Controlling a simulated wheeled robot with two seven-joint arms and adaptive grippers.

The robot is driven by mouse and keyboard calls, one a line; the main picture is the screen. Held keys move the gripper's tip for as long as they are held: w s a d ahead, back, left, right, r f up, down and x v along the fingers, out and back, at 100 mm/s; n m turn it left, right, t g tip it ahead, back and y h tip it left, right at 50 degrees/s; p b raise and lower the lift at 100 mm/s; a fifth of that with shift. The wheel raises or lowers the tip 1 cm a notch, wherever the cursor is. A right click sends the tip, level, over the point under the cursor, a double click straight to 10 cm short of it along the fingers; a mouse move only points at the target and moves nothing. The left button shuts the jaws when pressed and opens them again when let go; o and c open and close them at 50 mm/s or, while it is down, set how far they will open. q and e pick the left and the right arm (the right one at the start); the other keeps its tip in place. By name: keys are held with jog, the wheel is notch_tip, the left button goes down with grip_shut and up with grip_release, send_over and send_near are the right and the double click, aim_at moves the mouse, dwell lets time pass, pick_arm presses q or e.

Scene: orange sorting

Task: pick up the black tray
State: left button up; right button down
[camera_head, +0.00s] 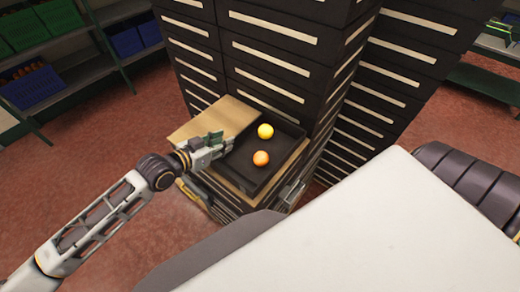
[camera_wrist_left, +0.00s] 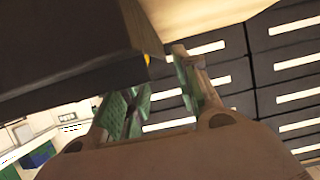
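The black tray (camera_head: 247,180) lies on the wooden top of a dark drawer unit in the head view. A yellow-orange fruit (camera_head: 265,131) and a deeper orange one (camera_head: 261,158) sit inside it. My left gripper (camera_head: 222,146) is at the tray's left edge. In the left wrist view its green-padded fingers (camera_wrist_left: 160,92) stand apart, with background showing between them. A dark form, probably the tray (camera_wrist_left: 70,45), fills the upper left there, close to the fingers; contact is unclear. A grey metallic part at the tray's right may be my right gripper, mostly hidden.
A light wooden board (camera_head: 215,118) lies beside the tray, behind my left gripper. Tall black drawer cabinets (camera_head: 285,60) rise close behind the tray. A shelf with blue and green crates (camera_head: 33,87) stands at the far left. Red floor at left is clear.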

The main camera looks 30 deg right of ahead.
aim_at(236, 137)
pick_arm(q)
jog(key=shift+d, duration=0.2)
dwell(0.3)
jog(key=shift+f+p+x, duration=0.15)
jog(key=shift+p+x, duration=0.2)
jog(key=shift+x, duration=0.9)
jog(key=shift+f+p+x, duration=0.2)
jog(key=shift+p+x, duration=0.1)
jog(key=shift+x, duration=1)
jog(key=shift+a, duration=0.15)
grip_shut()
